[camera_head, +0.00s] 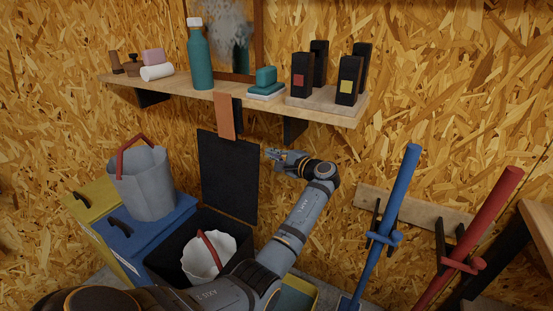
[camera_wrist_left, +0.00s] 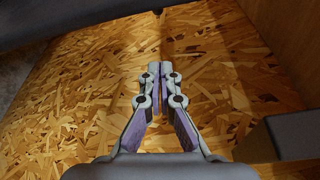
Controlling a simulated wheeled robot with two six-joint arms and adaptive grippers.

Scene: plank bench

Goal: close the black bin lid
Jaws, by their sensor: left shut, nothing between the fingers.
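The black bin (camera_head: 152,262) stands on the floor in the middle, with its black lid (camera_head: 229,178) raised upright at its back. A white bucket with a red handle (camera_head: 206,262) sits inside the bin. My left gripper (camera_head: 268,153) is beside the lid's upper right edge, in front of the chipboard wall; whether it touches the lid I cannot tell. In the left wrist view its fingers (camera_wrist_left: 160,72) are together with nothing between them, and the lid cannot be made out there. My right gripper is not in view.
A wooden shelf (camera_head: 190,88) with a teal bottle (camera_head: 199,58), soaps and black boxes overhangs the lid; an orange cloth (camera_head: 225,116) hangs from it. A blue bin (camera_head: 152,236) bearing a grey bucket (camera_head: 147,185) and a yellow bin (camera_head: 90,203) stand left. Blue (camera_head: 392,205) and red (camera_head: 487,215) poles stand right.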

